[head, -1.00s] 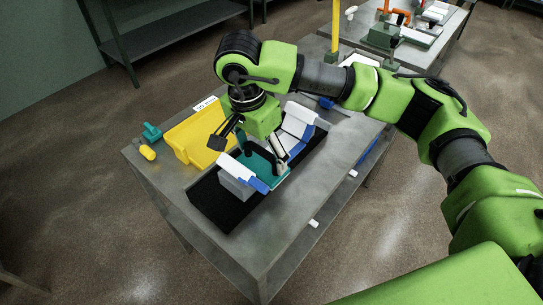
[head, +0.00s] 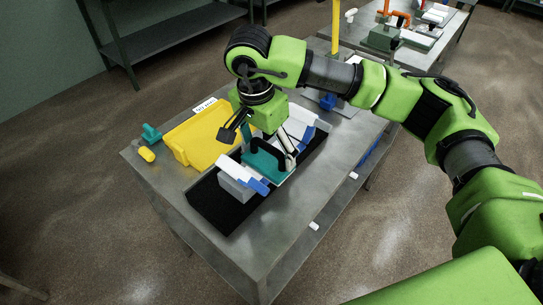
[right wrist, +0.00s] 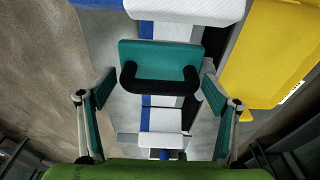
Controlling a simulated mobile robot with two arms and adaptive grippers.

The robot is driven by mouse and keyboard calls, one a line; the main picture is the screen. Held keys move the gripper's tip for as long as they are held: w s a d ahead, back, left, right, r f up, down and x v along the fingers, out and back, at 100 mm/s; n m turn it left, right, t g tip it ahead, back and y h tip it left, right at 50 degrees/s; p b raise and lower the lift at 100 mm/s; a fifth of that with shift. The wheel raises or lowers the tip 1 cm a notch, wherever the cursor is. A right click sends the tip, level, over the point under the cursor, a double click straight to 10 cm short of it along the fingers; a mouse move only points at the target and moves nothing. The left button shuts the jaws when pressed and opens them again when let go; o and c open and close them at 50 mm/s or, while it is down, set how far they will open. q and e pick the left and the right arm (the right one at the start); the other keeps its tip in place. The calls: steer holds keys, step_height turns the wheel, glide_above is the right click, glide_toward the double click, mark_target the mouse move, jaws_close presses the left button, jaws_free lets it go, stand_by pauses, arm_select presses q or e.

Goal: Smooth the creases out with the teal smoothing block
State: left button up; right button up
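The teal smoothing block (head: 264,164) is a flat teal plate with a black handle, over the white and blue knit piece (head: 300,116). In the right wrist view the block (right wrist: 150,52) lies across the knit strip (right wrist: 162,120). Whether the block touches the fabric cannot be told. My left gripper is not in view.
The knit piece lies over grey supports in a black tray (head: 213,205). A yellow bin (head: 195,140) stands close behind it. A teal item (head: 151,132) and a yellow cylinder (head: 147,154) are at the table's left corner.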

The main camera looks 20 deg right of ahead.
steer(key=c, duration=1)
steer(key=shift+r+p, duration=1.1)
steer(key=shift+r, duration=1.05)
steer(key=shift+c, duration=0.2)
steer(key=shift+r, duration=0.45)
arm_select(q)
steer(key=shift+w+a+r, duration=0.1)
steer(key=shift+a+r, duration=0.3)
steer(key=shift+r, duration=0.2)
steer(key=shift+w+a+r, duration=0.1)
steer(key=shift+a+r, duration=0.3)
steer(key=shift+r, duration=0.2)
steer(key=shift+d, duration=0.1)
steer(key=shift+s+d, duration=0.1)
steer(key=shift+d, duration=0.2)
